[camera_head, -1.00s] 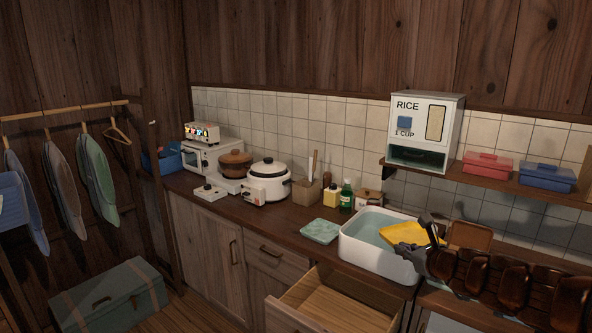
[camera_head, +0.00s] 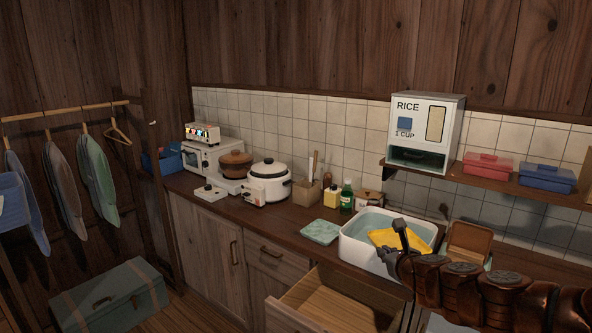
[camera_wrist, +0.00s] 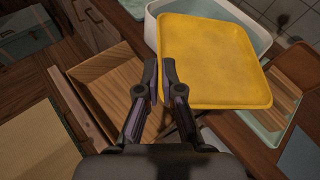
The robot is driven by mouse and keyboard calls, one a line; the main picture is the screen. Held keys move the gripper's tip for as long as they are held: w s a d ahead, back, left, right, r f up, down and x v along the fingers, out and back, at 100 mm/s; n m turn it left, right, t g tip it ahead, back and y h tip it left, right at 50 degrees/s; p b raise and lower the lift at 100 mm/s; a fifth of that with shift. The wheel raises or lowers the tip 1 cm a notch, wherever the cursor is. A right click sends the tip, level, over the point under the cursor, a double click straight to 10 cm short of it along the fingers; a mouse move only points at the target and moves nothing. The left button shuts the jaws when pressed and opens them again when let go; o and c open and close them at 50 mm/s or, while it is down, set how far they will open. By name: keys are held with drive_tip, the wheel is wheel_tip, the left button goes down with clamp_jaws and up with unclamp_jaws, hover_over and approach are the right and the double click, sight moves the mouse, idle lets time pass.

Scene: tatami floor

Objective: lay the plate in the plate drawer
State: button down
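The plate (camera_head: 383,237) is a yellow, rounded square with a raised rim. It shows large in the wrist view (camera_wrist: 212,60). My gripper (camera_wrist: 158,70) has one finger on each side of the plate's left edge and grips it there. In the head view my gripper (camera_head: 397,240) holds the plate over the white wash basin (camera_head: 372,258). The plate drawer (camera_head: 330,302) is pulled open below the counter, left of and lower than the basin. Its wooden inside looks empty where visible, also in the wrist view (camera_wrist: 112,88).
A green patterned cloth or tray (camera_head: 320,232) lies on the counter left of the basin. A green bottle (camera_head: 347,196) and a yellow bottle (camera_head: 331,196) stand behind. A wooden rack (camera_head: 470,240) stands right of the basin. The rice dispenser (camera_head: 427,130) is on the shelf above.

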drive_tip(key=shift+s+a+r+m+h+p, duration=0.1)
drive_tip(key=shift+a+r+m+h, duration=0.45)
drive_tip(key=shift+a+m+h, duration=0.3)
drive_tip(key=shift+s+a+r+m+h+p, duration=0.15)
drive_tip(key=shift+a+r+m+h, duration=0.55)
drive_tip(key=shift+h, duration=0.4)
drive_tip(key=shift+s+a+r+m+h+p, duration=0.1)
drive_tip(key=shift+a+r+m+h, duration=0.3)
drive_tip(key=shift+a+m+h, duration=0.45)
drive_tip(key=shift+d, duration=0.1)
